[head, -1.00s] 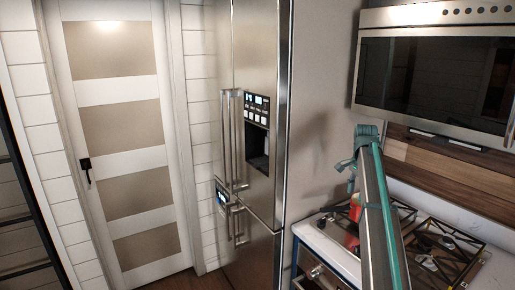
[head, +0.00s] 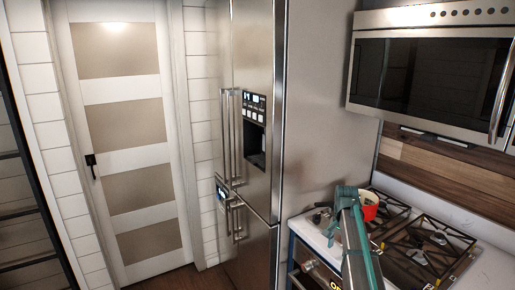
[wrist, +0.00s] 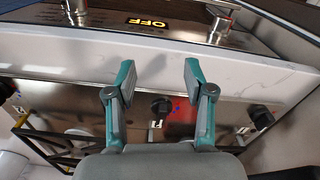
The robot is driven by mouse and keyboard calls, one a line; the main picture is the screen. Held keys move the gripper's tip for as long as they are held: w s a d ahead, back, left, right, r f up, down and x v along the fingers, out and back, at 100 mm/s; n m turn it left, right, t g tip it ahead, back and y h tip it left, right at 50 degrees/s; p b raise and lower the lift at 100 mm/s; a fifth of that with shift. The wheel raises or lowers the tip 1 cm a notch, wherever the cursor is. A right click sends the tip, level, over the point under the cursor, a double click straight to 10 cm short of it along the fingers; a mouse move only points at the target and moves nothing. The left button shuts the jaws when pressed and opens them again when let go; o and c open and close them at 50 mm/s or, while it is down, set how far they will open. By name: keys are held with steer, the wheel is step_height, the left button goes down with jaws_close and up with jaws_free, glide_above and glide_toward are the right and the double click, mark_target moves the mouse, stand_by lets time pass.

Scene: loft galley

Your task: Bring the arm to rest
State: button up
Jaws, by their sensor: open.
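My gripper (wrist: 158,75) shows in the wrist view with its two teal fingers spread apart and nothing between them. Beyond the fingers is a pale counter strip (wrist: 60,57), and a dark knob (wrist: 161,105) shows between the finger bases. Whether the fingers touch anything cannot be told. In the head view my teal and grey arm (head: 358,245) rises from the bottom edge in front of the stove.
A microwave (head: 435,75) hangs above. The steel fridge (head: 250,130) is left of the stove. An oven display (wrist: 147,21) reads OFF.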

steer(key=s+a+f+n, duration=0.3)
steer(key=s+a+f, duration=0.1)
steer(key=s+f, duration=0.5)
steer(key=s+a+f+n, duration=0.45)
steer(key=s+f, duration=0.35)
steer(key=s, duration=0.2)
steer(key=s+a+f+n, duration=0.2)
steer(key=s+a+f, duration=0.3)
steer(key=s+f, duration=0.4)
steer(key=s+f+g, duration=0.2)
steer(key=s+f, duration=0.4)
steer(key=s, duration=0.3)
steer(key=s+f+g+b, duration=0.1)
steer(key=s+f+g, duration=0.1)
steer(key=s+f, duration=0.4)
steer(key=s+f+g+b, duration=0.1)
steer(key=s+f, duration=0.5)
steer(key=s, duration=0.7)
steer(key=shift+s+d+f+g, duration=0.25)
steer(key=shift+f+g, duration=0.15)
steer(key=shift+g, duration=0.5)
